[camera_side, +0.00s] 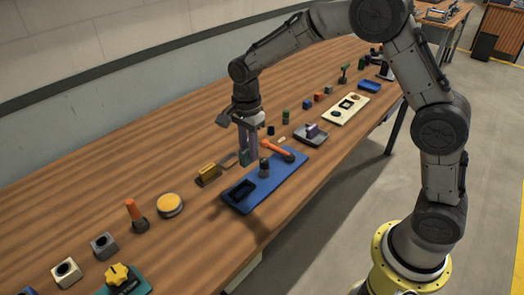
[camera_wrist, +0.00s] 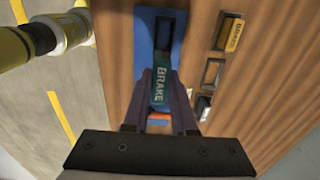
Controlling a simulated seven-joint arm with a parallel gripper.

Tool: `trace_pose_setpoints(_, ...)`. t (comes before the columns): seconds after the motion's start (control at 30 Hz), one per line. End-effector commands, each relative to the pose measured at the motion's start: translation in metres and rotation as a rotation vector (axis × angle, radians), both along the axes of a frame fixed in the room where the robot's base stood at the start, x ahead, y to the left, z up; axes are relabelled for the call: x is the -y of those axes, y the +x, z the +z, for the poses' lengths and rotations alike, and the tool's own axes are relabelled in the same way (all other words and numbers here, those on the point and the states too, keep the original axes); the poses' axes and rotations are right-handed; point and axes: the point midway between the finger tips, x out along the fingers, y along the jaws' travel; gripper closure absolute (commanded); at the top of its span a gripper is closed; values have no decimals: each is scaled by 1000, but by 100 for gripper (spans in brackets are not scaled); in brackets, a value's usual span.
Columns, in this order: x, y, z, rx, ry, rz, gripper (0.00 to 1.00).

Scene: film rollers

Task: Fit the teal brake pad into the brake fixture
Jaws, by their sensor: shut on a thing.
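My gripper (camera_side: 246,154) is shut on the teal brake pad (camera_wrist: 158,88), which carries the word BRAKE and shows between the fingers in the wrist view. In the side view the pad (camera_side: 244,158) hangs in the air near the far edge of the blue brake fixture (camera_side: 256,192). The fixture has a dark rectangular pocket (camera_side: 240,190) at its near-left end, and the pocket looks empty. In the wrist view the pocket (camera_wrist: 164,30) lies beyond the pad's tip, and the pad and fingers hide part of the blue board (camera_wrist: 144,45).
A dark post (camera_side: 264,168) and an orange-handled item (camera_side: 276,150) are on the fixture. A yellow block (camera_side: 208,174), also in the wrist view (camera_wrist: 230,34), lies beside it with a small frame (camera_side: 230,160). A yellow round item (camera_side: 170,205) stands left. Open wood lies behind.

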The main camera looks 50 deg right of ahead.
Motion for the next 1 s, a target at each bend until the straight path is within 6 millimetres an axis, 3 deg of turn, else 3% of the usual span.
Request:
trace_pose_setpoints(0.1,-21,4,-7,3,0,3,100)
trace_pose_setpoints(0.2,-27,5,-12,3,0,0,100)
trace_pose_setpoints(1.0,-27,4,-66,0,0,-1,100)
